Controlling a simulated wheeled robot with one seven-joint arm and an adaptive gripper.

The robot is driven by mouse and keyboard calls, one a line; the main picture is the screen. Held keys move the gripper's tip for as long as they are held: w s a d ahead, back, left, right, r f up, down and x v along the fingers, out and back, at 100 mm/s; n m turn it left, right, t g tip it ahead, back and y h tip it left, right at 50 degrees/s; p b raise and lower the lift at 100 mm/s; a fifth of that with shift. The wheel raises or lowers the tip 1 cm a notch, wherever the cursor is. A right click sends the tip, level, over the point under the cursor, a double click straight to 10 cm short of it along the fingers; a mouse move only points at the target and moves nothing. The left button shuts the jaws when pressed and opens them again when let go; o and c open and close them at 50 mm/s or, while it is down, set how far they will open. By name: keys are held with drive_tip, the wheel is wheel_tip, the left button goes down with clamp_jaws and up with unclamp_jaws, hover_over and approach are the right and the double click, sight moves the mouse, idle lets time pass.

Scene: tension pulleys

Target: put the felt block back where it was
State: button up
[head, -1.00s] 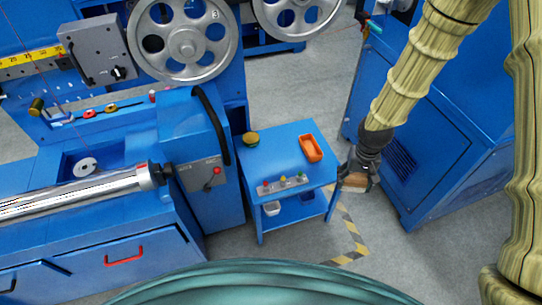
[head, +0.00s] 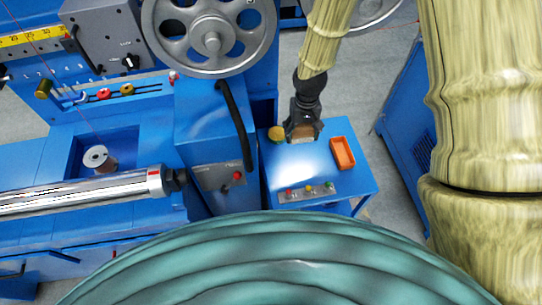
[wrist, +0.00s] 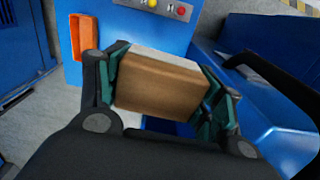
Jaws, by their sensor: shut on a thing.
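The felt block (wrist: 158,88) is a brown wood-like block with a pale layer along its far edge. My gripper (wrist: 165,98) is shut on it, with one dark green-padded finger at each side in the wrist view. In the head view my gripper (head: 303,118) points down over the back part of the small blue table (head: 287,168), and only a little of the block (head: 304,134) shows below it. I cannot tell exactly how high the block is above the tabletop.
An orange tray (head: 342,153) is on the table's right side. A strip of coloured buttons (head: 307,191) lies along the front edge. The big blue machine (head: 207,130) stands close on the left. The tabletop's middle is bare.

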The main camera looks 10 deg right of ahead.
drive_tip(key=b, duration=2.3)
hover_over(291, 165)
wheel_tip(291, 165, down, 21)
drive_tip(key=shift+n, duration=0.3)
drive_tip(key=shift+s+d+f, duration=0.1)
drive_tip(key=shift+d+f, duration=0.05)
drive_tip(key=shift+f, duration=4.85)
drive_tip(key=shift+f, duration=0.1)
drive_tip(key=o, duration=1.1)
drive_tip(key=shift+o, duration=0.4)
wheel_tip(291, 165, up, 12)
drive_tip(key=shift+p, duration=0.3)
